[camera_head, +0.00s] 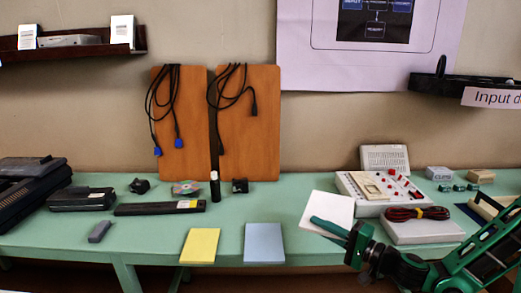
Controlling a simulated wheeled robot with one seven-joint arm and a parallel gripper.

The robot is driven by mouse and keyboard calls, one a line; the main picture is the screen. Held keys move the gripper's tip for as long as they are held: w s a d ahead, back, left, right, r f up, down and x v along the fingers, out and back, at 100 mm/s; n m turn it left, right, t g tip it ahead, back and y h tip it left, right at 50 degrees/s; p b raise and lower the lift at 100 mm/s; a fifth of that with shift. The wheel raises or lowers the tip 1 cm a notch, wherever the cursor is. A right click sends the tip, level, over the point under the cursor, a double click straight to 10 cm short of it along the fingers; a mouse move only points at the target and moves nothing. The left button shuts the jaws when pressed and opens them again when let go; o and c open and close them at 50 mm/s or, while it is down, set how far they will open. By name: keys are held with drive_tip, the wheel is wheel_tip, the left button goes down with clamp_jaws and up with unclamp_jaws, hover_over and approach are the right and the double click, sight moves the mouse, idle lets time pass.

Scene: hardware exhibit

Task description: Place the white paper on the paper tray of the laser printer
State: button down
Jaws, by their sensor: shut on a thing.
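The white paper (328,209) shows right of centre, tilted, at the tip of my gripper (322,225). My gripper is shut on its lower part, in front of the table's right half. Its fingers cover part of the sheet. A large dark machine (32,190) stands at the far left end of the table, cut off by the picture's edge. It may be the laser printer, but I cannot tell for sure. I cannot make out a paper tray.
Yellow (200,245) and pale blue (264,243) sheets lie at the front edge of the green table (150,239). A black printer-like device (82,199), a dark bar (160,208) and a black cylinder (215,187) stand left. A white-and-red device (380,192) stands right.

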sight(348, 208)
drive_tip(key=w+d+m+t+h, duration=0.1)
drive_tip(key=w+d+m+h, duration=0.1)
drive_tip(key=d, duration=0.1)
drive_tip(key=w+d+m+t+h, duration=0.2)
drive_tip(key=w+d+h, duration=0.1)
drive_tip(key=d, duration=0.1)
drive_tip(key=w+d+m+t+h, duration=0.1)
drive_tip(key=w+d+m+h, duration=0.1)
drive_tip(key=d, duration=0.2)
drive_tip(key=shift+w+r+t+h, duration=0.2)
drive_tip(key=shift+w+t+h, duration=0.1)
drive_tip(key=shift+w+h, duration=0.1)
